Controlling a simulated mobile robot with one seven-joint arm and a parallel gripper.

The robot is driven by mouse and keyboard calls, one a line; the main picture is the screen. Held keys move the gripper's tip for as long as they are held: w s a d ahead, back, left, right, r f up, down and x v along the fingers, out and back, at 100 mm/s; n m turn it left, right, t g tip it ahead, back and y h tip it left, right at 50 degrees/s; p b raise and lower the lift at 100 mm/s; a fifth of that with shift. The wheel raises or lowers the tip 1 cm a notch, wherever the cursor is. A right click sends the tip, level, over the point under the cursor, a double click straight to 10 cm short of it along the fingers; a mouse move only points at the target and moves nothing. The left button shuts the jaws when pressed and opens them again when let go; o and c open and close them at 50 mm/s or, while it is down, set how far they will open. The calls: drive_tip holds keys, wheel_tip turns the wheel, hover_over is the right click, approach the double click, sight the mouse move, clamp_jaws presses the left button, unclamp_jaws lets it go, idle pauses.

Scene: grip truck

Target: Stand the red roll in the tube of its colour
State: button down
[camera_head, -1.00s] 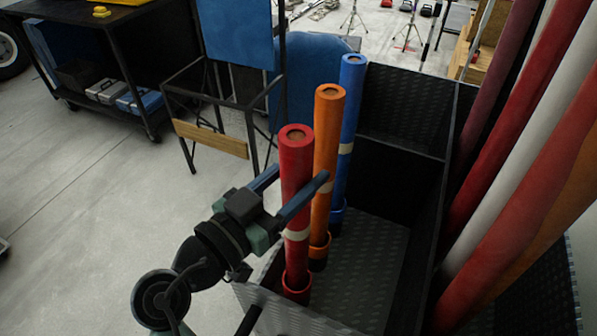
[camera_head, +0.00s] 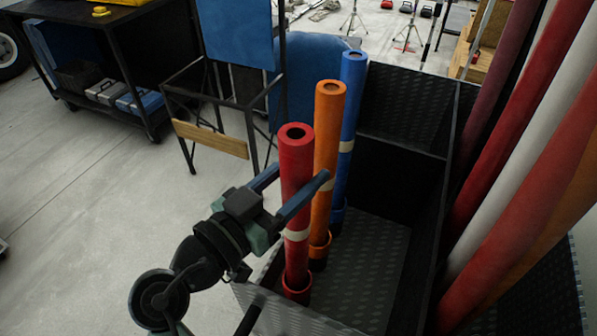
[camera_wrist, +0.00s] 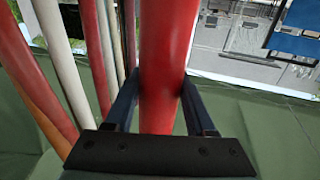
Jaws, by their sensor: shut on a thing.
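The red roll (camera_head: 297,178) is a tall red cylinder with a pale band and a hollow top. It stands about upright in the head view, its lower end at the red tube (camera_head: 296,291), a short collar at the front of the bin. The lower end looks inside the collar, though its depth is hidden. My gripper (camera_head: 299,176) is shut on the roll around its middle, one finger on each side. In the wrist view the red roll (camera_wrist: 167,65) runs between the two fingers.
An orange roll (camera_head: 329,130) and a blue roll (camera_head: 351,105) stand in their collars just behind, close to my far finger. The dark bin (camera_head: 385,255) has free floor to the right. Long leaning rolls (camera_head: 520,150) fill the right side.

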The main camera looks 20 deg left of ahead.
drive_tip(key=shift+c, duration=0.8)
unclamp_jaws()
drive_tip(key=b+v, duration=0.5)
drive_tip(key=v, duration=0.8)
drive_tip(key=shift+s, duration=0.1)
